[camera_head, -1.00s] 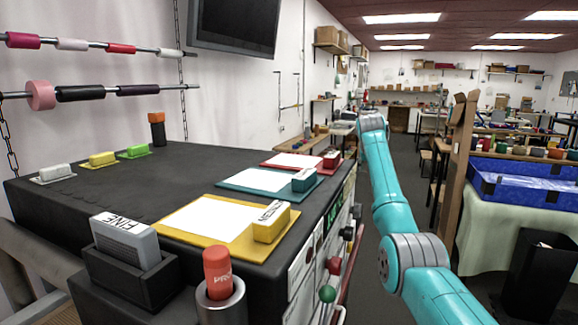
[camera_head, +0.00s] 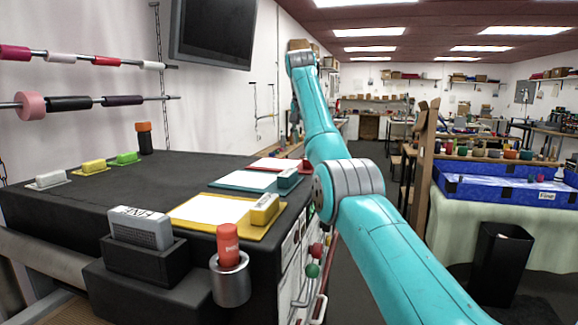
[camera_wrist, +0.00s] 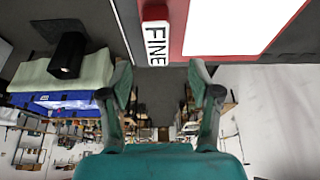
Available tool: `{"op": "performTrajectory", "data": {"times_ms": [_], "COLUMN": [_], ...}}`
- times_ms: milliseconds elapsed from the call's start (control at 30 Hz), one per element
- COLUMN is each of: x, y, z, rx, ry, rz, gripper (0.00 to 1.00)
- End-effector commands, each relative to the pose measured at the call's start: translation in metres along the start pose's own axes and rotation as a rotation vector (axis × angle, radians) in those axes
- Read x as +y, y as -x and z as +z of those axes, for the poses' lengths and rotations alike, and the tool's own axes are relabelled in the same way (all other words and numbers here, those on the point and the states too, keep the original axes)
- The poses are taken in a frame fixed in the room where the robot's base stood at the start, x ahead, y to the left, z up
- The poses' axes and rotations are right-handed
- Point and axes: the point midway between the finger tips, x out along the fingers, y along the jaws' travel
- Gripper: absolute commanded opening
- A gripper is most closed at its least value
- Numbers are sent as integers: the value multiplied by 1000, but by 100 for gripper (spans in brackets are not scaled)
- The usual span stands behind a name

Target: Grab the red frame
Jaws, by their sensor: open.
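The red frame (camera_wrist: 177,42) holds a white sheet and shows at the top of the wrist view. A block marked FINE (camera_wrist: 158,42) with a red end sits at its edge. In the head view the red frame (camera_head: 249,167) lies flat at the far right of the black table, partly hidden by my arm. My gripper (camera_wrist: 160,72) is open and empty, its two fingers spread apart on either side of the block in the picture. In the head view my gripper is small beyond my arm, near the far end of the table.
On the black table (camera_head: 120,185), a teal frame (camera_head: 228,182) and a yellow frame (camera_head: 190,222) lie nearer than the red one. A FINE block in a holder (camera_head: 140,228) and a red cylinder (camera_head: 228,245) stand at the front. A blue tray (camera_head: 505,185) stands right.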

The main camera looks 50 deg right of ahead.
Motion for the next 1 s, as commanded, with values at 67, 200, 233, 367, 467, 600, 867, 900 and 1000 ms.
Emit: {"op": "performTrajectory", "data": {"times_ms": [67,200,233,367,467,600,867,900,1000], "x": [0,0,0,1,2,2,2,2,2], "y": [-14,-24,-25,-35,-49,-68,-75,-75,-75], "z": [0,0,0,0,1,1,1,1,1], "rx": [-2,1,1,0,-1,0,2,2,2], "ry": [0,1,1,1,1,1,0,0,1], "rz": [1,0,0,0,1,1,0,0,0], "gripper": [62,62,62,62,62,62,62,62,38]}}
